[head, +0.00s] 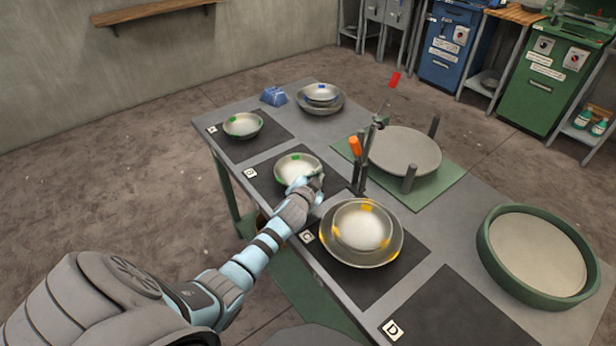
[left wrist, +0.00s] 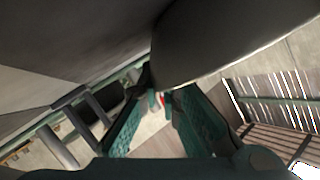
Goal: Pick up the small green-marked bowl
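Two bowls with green marks stand on dark mats on the table. One bowl (head: 243,125) is on the far mat marked A. The other bowl (head: 293,172) is on the second mat, nearer to me; I cannot tell for sure which is smaller. My left gripper (head: 317,183) is at the right rim of this nearer bowl and hides part of it. In the left wrist view the teal fingers of my left gripper (left wrist: 160,98) stand apart with a gap, and a dark curved underside (left wrist: 225,40) lies close to the fingertips. My right gripper is not in view.
A yellow-marked bowl pair (head: 361,232) is nested on the mat marked C, close to my left gripper. A tool stand with an orange handle (head: 355,147) rises just behind. A grey disc (head: 405,150) and a green-rimmed round tray (head: 535,255) lie right. Mat D (head: 450,315) is empty.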

